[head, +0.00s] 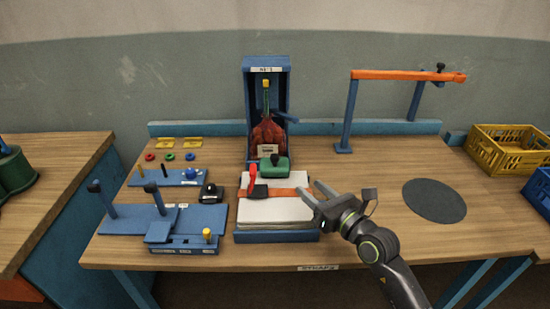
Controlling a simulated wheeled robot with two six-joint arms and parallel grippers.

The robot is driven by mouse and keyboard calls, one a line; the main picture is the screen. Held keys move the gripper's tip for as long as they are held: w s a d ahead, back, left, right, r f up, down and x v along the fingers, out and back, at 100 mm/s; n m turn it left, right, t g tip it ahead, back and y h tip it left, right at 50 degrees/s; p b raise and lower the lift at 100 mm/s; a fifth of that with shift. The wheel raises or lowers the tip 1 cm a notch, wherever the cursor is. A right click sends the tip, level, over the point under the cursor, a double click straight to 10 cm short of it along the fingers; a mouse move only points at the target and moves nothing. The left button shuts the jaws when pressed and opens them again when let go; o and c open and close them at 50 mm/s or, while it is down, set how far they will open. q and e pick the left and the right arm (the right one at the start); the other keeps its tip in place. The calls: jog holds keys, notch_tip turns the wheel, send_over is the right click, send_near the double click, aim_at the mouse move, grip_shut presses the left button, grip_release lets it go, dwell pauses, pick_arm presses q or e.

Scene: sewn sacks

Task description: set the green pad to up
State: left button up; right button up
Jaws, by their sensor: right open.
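The green pad (281,173) has a black knob on top. It sits at the back edge of a white padded stack (282,210), in front of the blue upright stand (282,80). I cannot tell its setting from this view. My right gripper (309,188) is open and empty, to the right of and nearer than the pad, by the right end of an orange strap (284,193) lying across the white stack. It is apart from the pad. My left gripper is not in view.
A red-handled clip (252,178) sits on the strap's left part. A red sack (268,134) is in the blue stand. Blue fixtures (170,222) fill the table's left.

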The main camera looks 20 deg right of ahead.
aim_at(278, 161)
jog(key=x, duration=1.6)
jog(key=shift+w, duration=0.15)
grip_shut()
